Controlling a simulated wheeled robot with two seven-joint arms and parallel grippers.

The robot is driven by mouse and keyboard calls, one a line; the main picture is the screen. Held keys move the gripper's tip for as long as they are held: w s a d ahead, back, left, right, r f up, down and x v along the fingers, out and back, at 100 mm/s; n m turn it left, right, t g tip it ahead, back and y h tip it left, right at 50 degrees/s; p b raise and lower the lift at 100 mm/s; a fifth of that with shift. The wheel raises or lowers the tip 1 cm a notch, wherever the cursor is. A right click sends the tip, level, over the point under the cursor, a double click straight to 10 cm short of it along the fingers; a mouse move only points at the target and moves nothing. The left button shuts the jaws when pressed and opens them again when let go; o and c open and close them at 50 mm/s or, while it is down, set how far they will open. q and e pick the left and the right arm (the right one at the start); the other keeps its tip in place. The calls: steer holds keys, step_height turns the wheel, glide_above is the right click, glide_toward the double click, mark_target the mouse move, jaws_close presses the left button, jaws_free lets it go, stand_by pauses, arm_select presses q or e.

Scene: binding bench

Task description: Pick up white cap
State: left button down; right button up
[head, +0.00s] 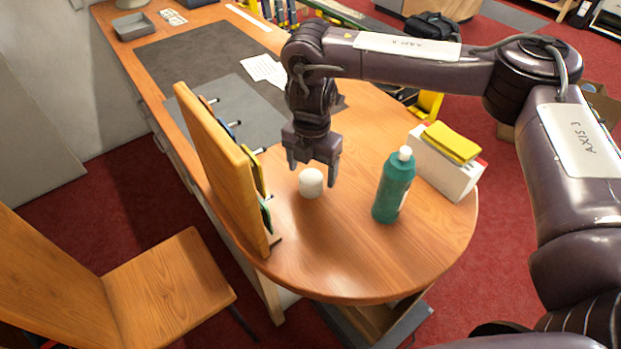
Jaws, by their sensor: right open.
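A small white cap (311,183) with a rounded top stands on the rounded end of the wooden bench (340,262). My right gripper (313,174) points down from above with its two fingers spread. The fingers show to the left and right of the cap in the picture, and the cap looks slightly nearer the camera than the fingers. I cannot tell whether the cap lies between them in depth. Nothing is held. My left gripper is not in view.
A teal bottle (394,188) with a white top stands right of the cap. A white box (443,170) with a yellow sponge-like block (452,143) on it is beyond. An upright wooden rack (222,170) stands to the left. The bench front is clear.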

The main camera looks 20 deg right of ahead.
mark_target(311, 177)
step_height(311, 177, down, 2)
steer(key=shift+a+f, duration=0.1)
steer(key=shift+f, duration=0.55)
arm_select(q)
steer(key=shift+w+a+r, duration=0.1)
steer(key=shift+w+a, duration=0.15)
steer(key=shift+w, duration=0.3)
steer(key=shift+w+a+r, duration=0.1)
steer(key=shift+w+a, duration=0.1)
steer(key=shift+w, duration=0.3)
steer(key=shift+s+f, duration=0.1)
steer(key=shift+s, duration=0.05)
arm_select(e)
steer(key=c, duration=1.1)
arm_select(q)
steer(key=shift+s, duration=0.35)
arm_select(e)
steer(key=shift+c, duration=0.2)
steer(key=shift+r, duration=0.2)
